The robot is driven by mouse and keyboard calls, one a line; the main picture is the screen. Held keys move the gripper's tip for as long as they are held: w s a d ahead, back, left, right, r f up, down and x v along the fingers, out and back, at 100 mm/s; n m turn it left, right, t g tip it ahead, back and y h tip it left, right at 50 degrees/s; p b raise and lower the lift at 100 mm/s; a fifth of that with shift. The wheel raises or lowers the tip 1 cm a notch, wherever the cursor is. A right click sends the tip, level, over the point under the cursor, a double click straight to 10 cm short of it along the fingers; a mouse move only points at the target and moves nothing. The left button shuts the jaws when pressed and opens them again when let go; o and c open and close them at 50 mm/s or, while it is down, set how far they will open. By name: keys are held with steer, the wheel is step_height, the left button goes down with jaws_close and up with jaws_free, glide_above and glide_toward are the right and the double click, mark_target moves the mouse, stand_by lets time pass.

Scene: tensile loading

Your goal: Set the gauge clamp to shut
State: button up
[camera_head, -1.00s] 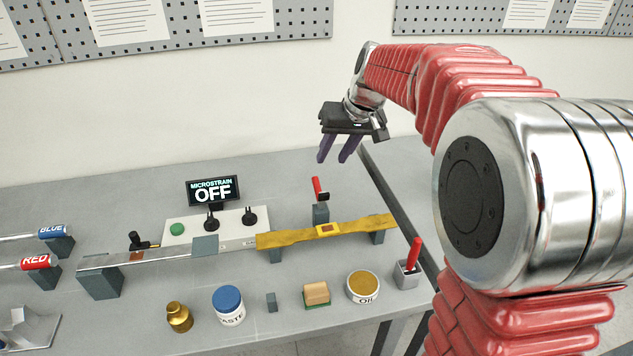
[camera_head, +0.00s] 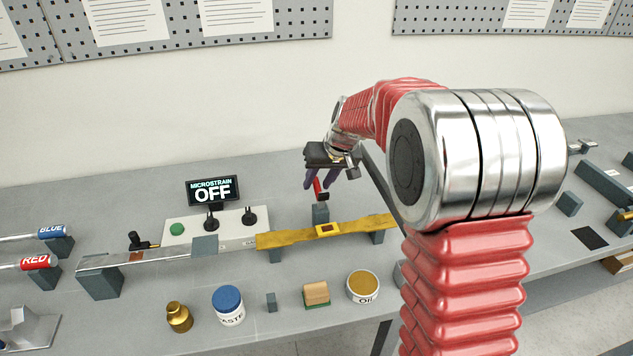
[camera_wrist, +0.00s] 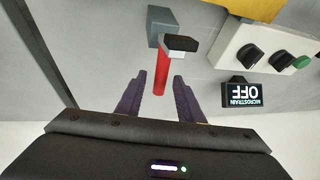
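The gauge clamp appears to be the red-handled lever (camera_head: 317,187) on a small grey block (camera_head: 320,213) behind the yellow strip. Its red handle stands up, with a black pad at its lower end. In the wrist view the red handle (camera_wrist: 161,75) reaches up between my fingers, with the black and white pad (camera_wrist: 181,44) beyond their tips. My gripper (camera_head: 324,180) is open, fingers pointing down around the handle's upper end. In the wrist view my gripper (camera_wrist: 159,76) shows a gap on both sides of the handle; it is not gripped.
The yellow strip (camera_head: 283,238) runs in front of the clamp. A panel with black knobs (camera_head: 249,216) and a display reading OFF (camera_head: 213,190) stand to the left. Jars, including an oil tin (camera_head: 362,287), line the front. The bench behind the display is clear.

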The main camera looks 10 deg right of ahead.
steer(key=shift+f, duration=0.1)
steer(key=shift+c, duration=0.3)
jaws_close()
steer(key=shift+a, duration=0.35)
steer(key=shift+d, duration=0.3)
